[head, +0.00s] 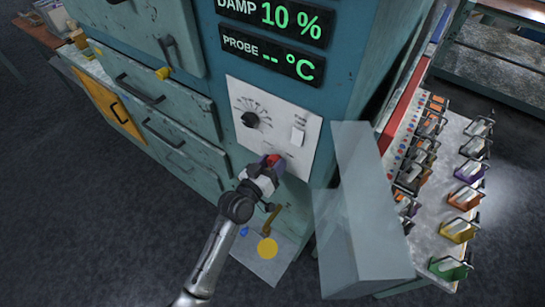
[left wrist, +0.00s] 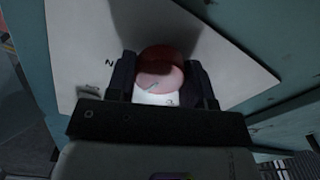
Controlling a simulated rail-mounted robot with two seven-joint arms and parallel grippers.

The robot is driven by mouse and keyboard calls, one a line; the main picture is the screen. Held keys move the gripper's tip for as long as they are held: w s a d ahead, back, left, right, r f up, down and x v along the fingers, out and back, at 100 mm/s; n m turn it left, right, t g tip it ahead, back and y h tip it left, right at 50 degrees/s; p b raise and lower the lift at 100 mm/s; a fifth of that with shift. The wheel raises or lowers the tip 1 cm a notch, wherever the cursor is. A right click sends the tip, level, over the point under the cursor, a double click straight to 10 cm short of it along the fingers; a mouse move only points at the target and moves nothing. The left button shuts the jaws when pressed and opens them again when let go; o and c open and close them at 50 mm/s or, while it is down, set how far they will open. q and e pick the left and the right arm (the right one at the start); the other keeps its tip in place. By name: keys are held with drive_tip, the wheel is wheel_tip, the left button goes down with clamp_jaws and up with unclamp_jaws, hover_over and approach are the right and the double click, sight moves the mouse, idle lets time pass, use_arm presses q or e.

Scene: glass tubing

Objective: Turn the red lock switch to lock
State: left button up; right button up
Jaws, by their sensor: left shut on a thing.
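The red lock switch (left wrist: 160,68) is a round red knob on the pale control panel (head: 295,108). In the head view only a bit of its red (head: 272,160) shows beside my gripper. My left gripper (head: 266,167) is at the lower part of the panel. In the left wrist view its two dark fingers (left wrist: 163,85) stand on either side of the red knob, shut on it. A letter N is printed on the panel to the left of the knob. The lock marking cannot be read. My right gripper is not in view.
A translucent grey box-like panel (head: 365,205) stands close on the right. A table with several coloured holders (head: 465,198) is farther right. Drawers (head: 175,135) are at left.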

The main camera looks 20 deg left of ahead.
use_arm(q)
drive_tip(key=n+p, duration=0.2)
drive_tip(key=n, duration=0.1)
drive_tip(key=shift+r, duration=0.15)
drive_tip(key=n+p, duration=0.1)
drive_tip(key=n, duration=0.1)
drive_tip(key=shift+n, duration=0.3)
drive_tip(key=n+p, duration=0.2)
drive_tip(key=n, duration=0.2)
drive_tip(key=shift+n, duration=1.1)
drive_tip(key=shift+f, duration=0.2)
drive_tip(key=o, duration=0.9)
drive_tip(key=shift+o, duration=0.2)
drive_tip(key=shift+s+a, duration=0.1)
